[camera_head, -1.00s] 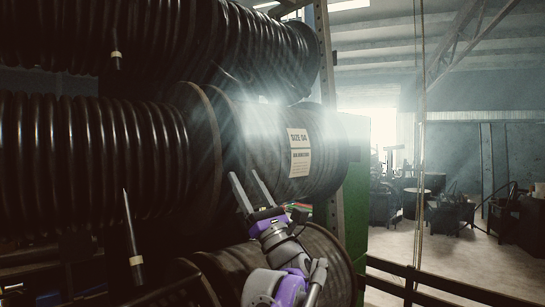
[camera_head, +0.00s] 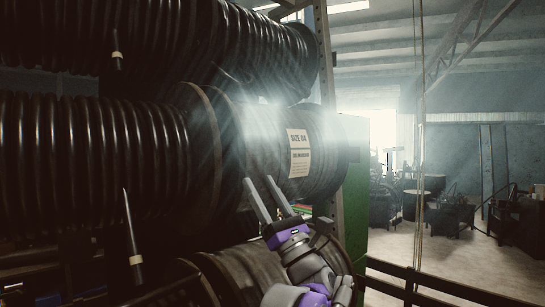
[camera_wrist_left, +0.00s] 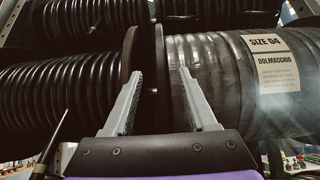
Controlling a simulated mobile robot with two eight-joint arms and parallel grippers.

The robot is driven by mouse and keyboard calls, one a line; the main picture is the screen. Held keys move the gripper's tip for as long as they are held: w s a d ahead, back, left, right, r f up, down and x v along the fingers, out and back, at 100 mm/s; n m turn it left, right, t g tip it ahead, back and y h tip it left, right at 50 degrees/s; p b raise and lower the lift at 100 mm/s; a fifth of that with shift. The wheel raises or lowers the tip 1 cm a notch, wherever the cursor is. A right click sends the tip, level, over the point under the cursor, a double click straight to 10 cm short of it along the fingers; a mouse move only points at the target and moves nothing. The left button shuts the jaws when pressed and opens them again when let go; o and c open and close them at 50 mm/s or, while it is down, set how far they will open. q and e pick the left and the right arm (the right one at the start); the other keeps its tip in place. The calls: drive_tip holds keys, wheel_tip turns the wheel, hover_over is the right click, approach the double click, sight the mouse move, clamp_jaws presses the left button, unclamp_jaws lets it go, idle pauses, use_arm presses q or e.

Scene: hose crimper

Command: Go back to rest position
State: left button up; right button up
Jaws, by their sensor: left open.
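My left gripper (camera_head: 269,192) is purple and grey with two pale straight fingers. It is open and empty, pointing up in front of the middle hose reel. In the left wrist view the fingers (camera_wrist_left: 158,97) stand apart with nothing between them, facing the reel's dark flange (camera_wrist_left: 132,52). The black hose reel (camera_head: 225,140) carries a white "SIZE 04" label (camera_head: 298,153), which also shows in the wrist view (camera_wrist_left: 270,62). My right gripper is not in view.
More black hose coils lie above (camera_head: 210,40) and below (camera_head: 240,275) on the rack. A hose end (camera_head: 131,240) hangs at the left. A rack post (camera_head: 327,60) and a green panel (camera_head: 354,190) stand to the right. A dark railing (camera_head: 430,285) runs at lower right, with open workshop floor beyond.

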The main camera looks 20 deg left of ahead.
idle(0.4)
use_arm(q)
drive_tip(key=s+a+f+n+g+h, duration=0.2)
drive_tip(key=s+a+f+n+h, duration=0.15)
drive_tip(key=f, duration=0.65)
drive_tip(key=s+a+f+n+g+h, duration=0.2)
drive_tip(key=s+f+n+h, duration=0.15)
drive_tip(key=f, duration=0.65)
drive_tip(key=s+a+f+n+g+h, duration=0.1)
drive_tip(key=s+a+f+n+h, duration=0.3)
drive_tip(key=f, duration=0.6)
drive_tip(key=s+d+f+n+h, duration=0.4)
drive_tip(key=s+d+f, duration=0.1)
drive_tip(key=f, duration=0.4)
drive_tip(key=s+d+f+n+h, duration=0.3)
drive_tip(key=s+d+f+h, duration=0.2)
drive_tip(key=f, duration=0.5)
drive_tip(key=s+d+f+n+h, duration=0.4)
drive_tip(key=s+d+f+h, duration=0.1)
drive_tip(key=d+f, duration=0.4)
drive_tip(key=shift+s+f+n, duration=0.2)
drive_tip(key=shift+f+n, duration=0.1)
drive_tip(key=shift+f, duration=0.4)
drive_tip(key=shift+c, duration=0.6)
